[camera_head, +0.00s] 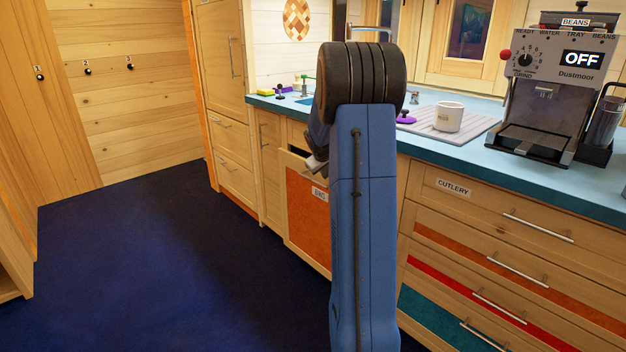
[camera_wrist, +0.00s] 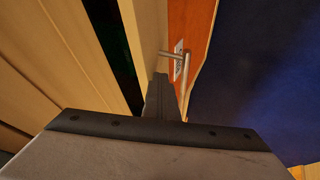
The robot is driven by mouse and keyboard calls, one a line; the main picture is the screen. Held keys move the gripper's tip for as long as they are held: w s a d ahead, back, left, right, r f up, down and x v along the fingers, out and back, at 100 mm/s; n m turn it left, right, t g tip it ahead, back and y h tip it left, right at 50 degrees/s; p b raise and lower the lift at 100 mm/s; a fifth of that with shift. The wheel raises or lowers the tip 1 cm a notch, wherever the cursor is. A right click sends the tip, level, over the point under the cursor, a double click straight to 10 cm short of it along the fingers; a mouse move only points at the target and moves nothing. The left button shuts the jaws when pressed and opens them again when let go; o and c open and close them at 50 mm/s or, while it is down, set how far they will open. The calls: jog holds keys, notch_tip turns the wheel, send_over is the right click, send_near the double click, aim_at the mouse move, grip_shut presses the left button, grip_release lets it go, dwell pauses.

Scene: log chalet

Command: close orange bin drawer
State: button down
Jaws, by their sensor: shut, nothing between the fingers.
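The orange bin drawer (camera_head: 307,218) is under the counter, left of my arm, with a small white label on its front. A dark gap at its top (camera_head: 299,151) shows it standing partly open. In the wrist view its orange front (camera_wrist: 196,22) is at the top, with a metal bar handle (camera_wrist: 186,80) and a dark opening left of the front's pale top edge. My gripper (camera_wrist: 160,82) is shut and empty, close to that edge and the handle; contact cannot be told. In the head view my gripper (camera_head: 316,163) is partly hidden by my arm.
The blue counter (camera_head: 425,150) runs above the drawers, with a board, a white mug (camera_head: 448,117) and a coffee machine (camera_head: 556,95). The cutlery drawer (camera_head: 480,200) and several others at right look shut. The dark blue floor (camera_head: 150,260) at left is clear.

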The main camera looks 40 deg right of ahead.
jog(key=d, duration=0.6)
jog(key=shift+d, duration=0.35)
jog(key=shift+r, duration=0.2)
